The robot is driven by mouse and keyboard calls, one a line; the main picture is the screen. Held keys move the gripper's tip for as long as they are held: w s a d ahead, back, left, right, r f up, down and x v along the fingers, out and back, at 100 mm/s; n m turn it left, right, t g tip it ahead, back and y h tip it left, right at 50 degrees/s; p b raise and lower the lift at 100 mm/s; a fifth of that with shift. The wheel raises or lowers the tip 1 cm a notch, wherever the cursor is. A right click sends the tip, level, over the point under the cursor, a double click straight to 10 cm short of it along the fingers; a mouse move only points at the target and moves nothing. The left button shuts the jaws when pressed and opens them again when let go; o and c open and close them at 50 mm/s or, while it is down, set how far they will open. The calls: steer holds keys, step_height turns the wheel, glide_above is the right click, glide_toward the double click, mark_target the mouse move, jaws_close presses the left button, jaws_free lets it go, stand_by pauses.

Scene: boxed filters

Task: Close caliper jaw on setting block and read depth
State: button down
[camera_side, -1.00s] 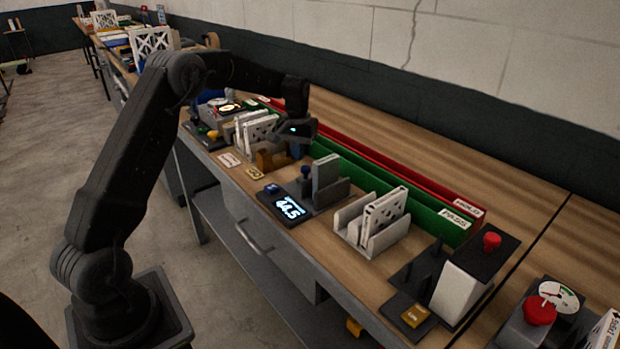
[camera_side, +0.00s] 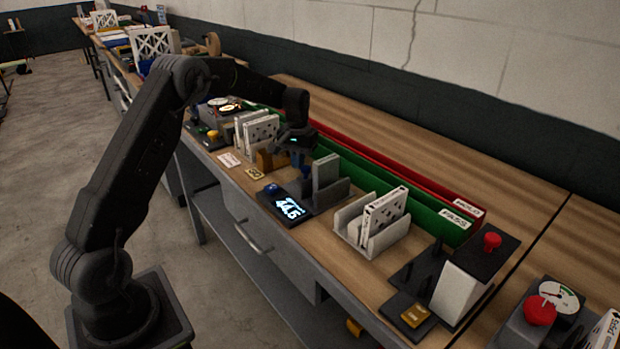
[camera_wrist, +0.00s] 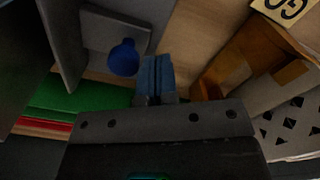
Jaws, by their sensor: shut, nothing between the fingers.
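The caliper gauge (camera_side: 287,205) is a dark base with a lit display that appears to read 44.5 and a blue button (camera_side: 271,188). Behind it stands an upright grey jaw plate (camera_side: 326,172). In the wrist view a round blue knob (camera_wrist: 123,58) sits on a grey jaw part. My gripper (camera_wrist: 155,72) is shut and empty, its blue fingertips just right of the knob; I cannot tell whether they touch it. In the side view my gripper (camera_side: 299,153) is low beside the gauge. An orange-brown block (camera_wrist: 235,62) lies right of the fingers; I cannot tell whether it is the setting block.
A grey rack (camera_side: 375,240) holding white filters stands to the right. Green PASS (camera_side: 440,214) and red HOLD (camera_side: 440,184) bins run along behind. More white filters (camera_side: 262,130) stand left of the gripper. A red-button station (camera_side: 466,283) is farther right.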

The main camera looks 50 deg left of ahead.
mark_target(306, 167)
steer(key=shift+d, duration=1.9)
stand_by(0.6)
steer(key=shift+a, duration=0.15)
steer(key=shift+a, duration=0.45)
steer(key=shift+a+r, duration=0.1)
steer(key=shift+r, duration=3.4)
